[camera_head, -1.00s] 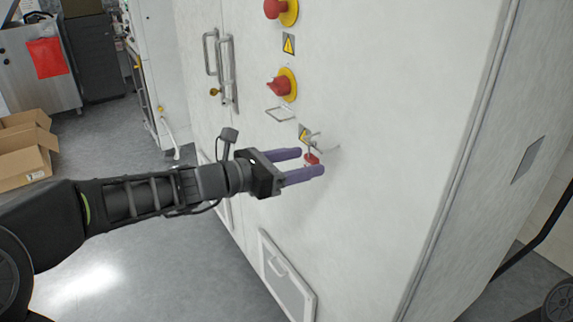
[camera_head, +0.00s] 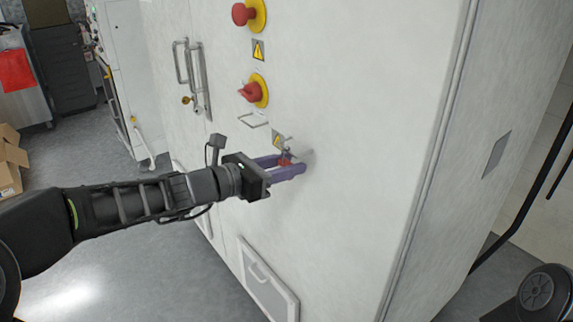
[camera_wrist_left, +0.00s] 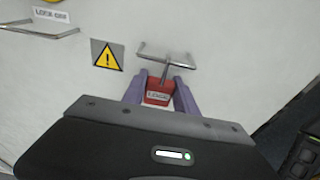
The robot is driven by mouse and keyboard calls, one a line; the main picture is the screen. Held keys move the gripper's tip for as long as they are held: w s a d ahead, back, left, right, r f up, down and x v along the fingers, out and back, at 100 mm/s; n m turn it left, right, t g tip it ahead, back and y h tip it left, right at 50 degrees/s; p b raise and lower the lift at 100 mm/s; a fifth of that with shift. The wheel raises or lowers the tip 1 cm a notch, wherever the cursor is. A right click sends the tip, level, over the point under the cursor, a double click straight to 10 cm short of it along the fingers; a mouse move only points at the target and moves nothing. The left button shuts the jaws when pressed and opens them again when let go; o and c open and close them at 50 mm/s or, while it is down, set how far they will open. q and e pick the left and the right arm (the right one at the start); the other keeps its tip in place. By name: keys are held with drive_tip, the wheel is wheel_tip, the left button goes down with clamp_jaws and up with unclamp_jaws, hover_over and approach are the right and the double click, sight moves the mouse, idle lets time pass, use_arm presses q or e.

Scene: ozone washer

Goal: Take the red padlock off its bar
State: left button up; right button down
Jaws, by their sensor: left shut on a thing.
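The red padlock (camera_head: 285,161) hangs at a small metal bar on the white cabinet front. In the left wrist view the padlock (camera_wrist_left: 158,92) has a label on its face, and its shackle runs up to the U-shaped bar (camera_wrist_left: 166,57). My left gripper (camera_head: 290,166) has purple fingers, one on each side of the padlock body, and is shut on it. In the left wrist view the fingers (camera_wrist_left: 159,95) flank the red body. The shackle still appears to be at the bar. My right gripper is not in view.
The white cabinet (camera_head: 350,150) fills the middle. Above the padlock are a red knob (camera_head: 250,92) on a yellow plate, an empty metal bar (camera_head: 253,120) and a yellow warning sign (camera_head: 278,141). Door handles (camera_head: 191,75) stand out at left. Cardboard boxes (camera_head: 10,165) lie at far left.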

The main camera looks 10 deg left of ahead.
use_arm(q)
clamp_jaws()
drive_tip(key=shift+r, duration=0.15)
drive_tip(key=shift+r+p, duration=0.95)
